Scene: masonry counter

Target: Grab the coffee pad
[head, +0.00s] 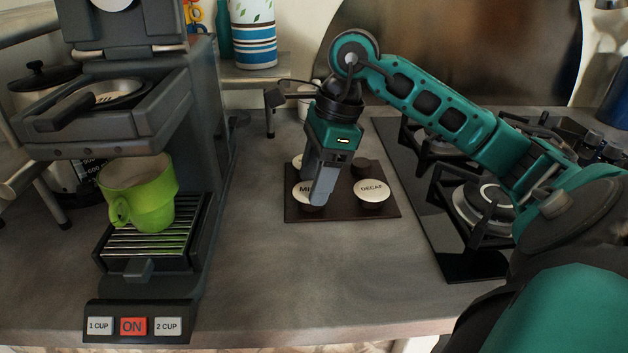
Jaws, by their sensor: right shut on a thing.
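A dark square pad holder (338,212) lies on the counter with round white coffee pads on it. One pad (303,188) has lettering starting "MI", and the rest is hidden behind my right gripper (317,198). That gripper points down and is shut on this pad at the front left of the holder. A pad marked "DECAP" (372,190) sits to its right. Part of another white pad (298,160) shows behind the gripper. A dark round spot (362,167) is at the back right. My left gripper is out of view.
A grey coffee machine (205,110) stands at the left with its pad drawer (150,115) pulled out. A green cup (150,205) stands on its drip grate below. A gas hob (425,215) lies right of the holder. The counter in front of the holder is clear.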

